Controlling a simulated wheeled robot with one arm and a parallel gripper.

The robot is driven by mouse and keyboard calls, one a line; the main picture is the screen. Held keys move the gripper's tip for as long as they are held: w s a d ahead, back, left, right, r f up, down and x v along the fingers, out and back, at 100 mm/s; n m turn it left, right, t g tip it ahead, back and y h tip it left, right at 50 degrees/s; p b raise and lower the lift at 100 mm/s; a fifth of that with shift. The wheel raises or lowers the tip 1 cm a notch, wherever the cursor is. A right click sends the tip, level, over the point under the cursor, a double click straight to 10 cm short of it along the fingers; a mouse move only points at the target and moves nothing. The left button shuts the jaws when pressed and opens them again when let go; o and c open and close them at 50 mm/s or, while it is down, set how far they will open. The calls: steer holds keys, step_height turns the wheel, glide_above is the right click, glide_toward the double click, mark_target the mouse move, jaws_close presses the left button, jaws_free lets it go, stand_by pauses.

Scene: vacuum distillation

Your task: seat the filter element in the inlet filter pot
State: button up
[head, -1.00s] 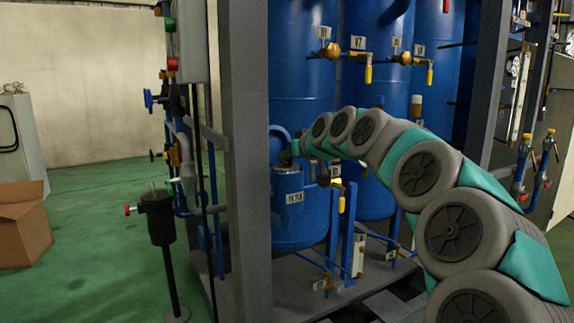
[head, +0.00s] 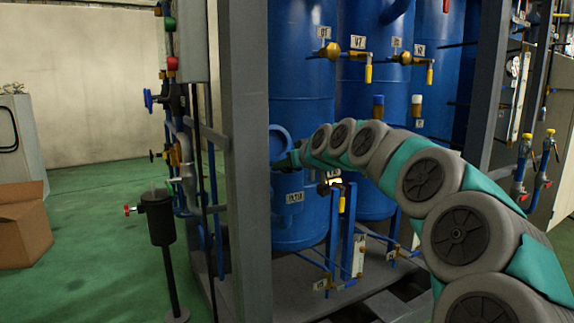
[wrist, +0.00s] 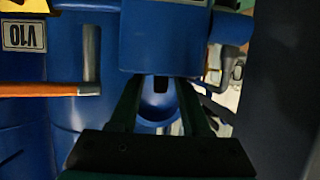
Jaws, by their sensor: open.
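In the head view the blue filter pot (head: 288,212), with a small white label, stands behind the grey frame post, low in front of the blue tanks. My gripper (head: 284,160) is at its upper end, small and dark there, and hides part of it. In the wrist view my gripper (wrist: 158,95) has its two dark fingers apart. A blue body (wrist: 165,40) is just beyond the fingertips, and a small dark piece shows at its lower edge. I cannot tell contact. I cannot make out the filter element in either view.
The grey post (head: 247,170) stands close left of the pot. Blue tanks (head: 302,90) and yellow-handled valves (head: 357,57) are behind and above. A black pot on a stand (head: 158,218) and a cardboard box (head: 22,225) stand left, with open green floor between.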

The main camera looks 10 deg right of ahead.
steer(key=shift+r, duration=0.1)
steer(key=shift+s+r, duration=0.1)
steer(key=v, duration=1.1)
steer(key=shift+s+r, duration=0.2)
steer(key=shift+s, duration=0.15)
steer(key=shift+d, duration=0.15)
steer(key=s+a+f+g+h, duration=0.1)
steer(key=s+a+f+g, duration=0.3)
steer(key=s+f, duration=0.55)
steer(key=s+a+f+g, duration=0.4)
steer(key=s+f, duration=0.5)
steer(key=f, duration=0.1)
steer(key=s+d+f+m+g+h, duration=0.1)
steer(key=s+f+g, duration=0.1)
steer(key=s+f, duration=0.3)
steer(key=s+d+f+m+g+h, duration=0.1)
steer(key=s+f, duration=0.4)
steer(key=s, duration=0.7)
steer(key=s+d+f+m+g+h, duration=0.1)
steer(key=s+d+f+g, duration=0.1)
steer(key=s+f, duration=0.3)
steer(key=s+g, duration=0.1)
steer(key=s, duration=0.2)
steer(key=shift+s+d+m+g, duration=0.3)
steer(key=shift+s+g, duration=0.05)
steer(key=shift+g, duration=0.05)
